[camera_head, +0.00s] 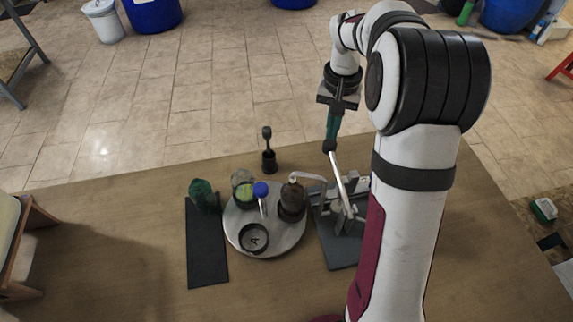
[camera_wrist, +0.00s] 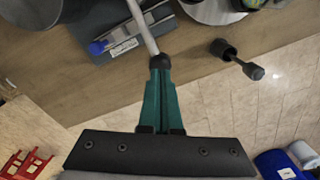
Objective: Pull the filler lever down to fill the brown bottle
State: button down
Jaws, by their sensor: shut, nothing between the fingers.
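The filler stands on a dark base plate (camera_head: 337,254) beside the round tray. Its silver lever (camera_head: 339,174) rises up and slightly left, ending in a black knob (camera_head: 329,146). The lever also shows in the wrist view (camera_wrist: 141,25), with its knob (camera_wrist: 159,62) at my fingertips. My gripper (camera_head: 331,140) has teal fingers, shut and pointing down at the knob; I cannot tell whether they touch it. The gripper shows in the wrist view too (camera_wrist: 160,75). The brown bottle (camera_head: 292,200) stands on the tray's right side, under the filler's pale spout (camera_head: 306,177).
The round grey tray (camera_head: 290,238) also carries a green-filled jar (camera_head: 244,194), a blue-capped bottle (camera_head: 261,190) and a black ring-shaped lid (camera_head: 254,238). A dark mat (camera_head: 207,255) lies left. A black cup with a handled tool (camera_head: 269,160) stands behind. The front left tabletop is clear.

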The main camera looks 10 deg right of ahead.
aim_at(328, 142)
jog(key=shift+f, duration=0.1)
dwell(0.4)
jog(key=shift+f, duration=0.9)
jog(key=shift+w+f, duration=0.25)
jog(key=shift+f, duration=0.4)
jog(key=shift+w+f, duration=0.2)
jog(key=shift+f, duration=0.45)
jog(key=shift+w+f, duration=0.25)
jog(key=shift+f, duration=0.4)
jog(key=shift+w+f, duration=0.2)
jog(key=shift+f, duration=1.45)
jog(key=shift+s+f, duration=0.15)
jog(key=shift+f, duration=0.9)
jog(key=shift+s+f, duration=0.1)
jog(key=shift+f, duration=0.95)
jog(key=shift+s+f, duration=0.15)
jog(key=shift+f, duration=0.4)
jog(key=shift+s+a+f, duration=0.1)
jog(key=shift+s, duration=0.05)
